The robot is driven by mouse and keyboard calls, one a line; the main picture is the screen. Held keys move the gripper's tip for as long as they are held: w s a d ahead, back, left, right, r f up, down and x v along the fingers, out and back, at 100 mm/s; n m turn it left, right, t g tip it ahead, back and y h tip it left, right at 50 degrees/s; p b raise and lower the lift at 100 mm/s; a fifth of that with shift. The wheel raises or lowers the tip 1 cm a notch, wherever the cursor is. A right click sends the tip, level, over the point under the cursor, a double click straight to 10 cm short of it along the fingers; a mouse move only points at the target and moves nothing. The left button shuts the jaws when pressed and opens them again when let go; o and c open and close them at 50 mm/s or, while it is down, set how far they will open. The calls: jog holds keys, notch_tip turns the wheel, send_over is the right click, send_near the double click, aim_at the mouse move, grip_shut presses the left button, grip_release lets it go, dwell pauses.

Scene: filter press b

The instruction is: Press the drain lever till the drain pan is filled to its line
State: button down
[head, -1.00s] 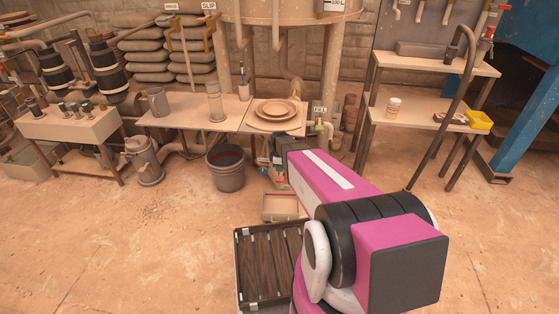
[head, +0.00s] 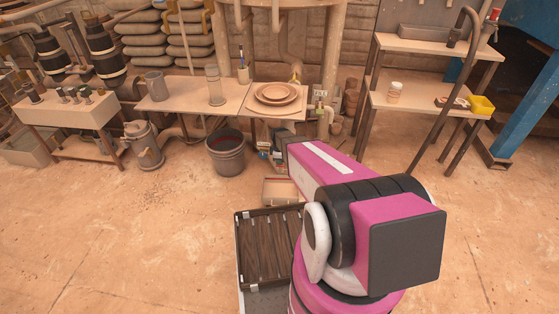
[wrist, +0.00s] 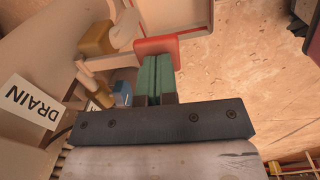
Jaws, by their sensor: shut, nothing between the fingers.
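The red drain lever pad (wrist: 155,46) shows at the top middle of the wrist view, just at the tips of my gripper. My gripper (wrist: 158,62), with green fingers, is shut and empty; its tips overlap the pad's lower edge, and I cannot tell whether they press on it. A DRAIN label (wrist: 32,104) is at the left. The drain pan (head: 280,191), a shallow beige tray with a red line inside, stands on the floor in the head view. Its liquid level is unclear. In the head view my arm hides the lever and gripper.
A dark bucket (head: 226,150) stands on the floor left of the drain pan. A slatted dark crate (head: 268,250) is nearer. A table (head: 180,98) with plates is behind, and a shelf rack (head: 425,100) stands at the right.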

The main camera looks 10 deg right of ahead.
aim_at(279, 166)
jog(key=shift+s+a+f+t, duration=0.1)
jog(key=shift+s+f+t, duration=0.2)
jog(key=shift+f+t, duration=0.3)
jog(key=shift+w+f+t+h, duration=0.1)
jog(key=shift+f+t+h, duration=0.25)
jog(key=shift+f, duration=0.95)
jog(key=shift+w+f, duration=0.15)
jog(key=shift+f, duration=0.15)
dwell(1.3)
dwell(3.1)
jog(key=s+v, duration=0.2)
jog(key=v, duration=1)
jog(key=s+a+f+v, duration=0.1)
jog(key=s+v, duration=0.1)
jog(key=v, duration=1)
jog(key=shift+s, duration=0.45)
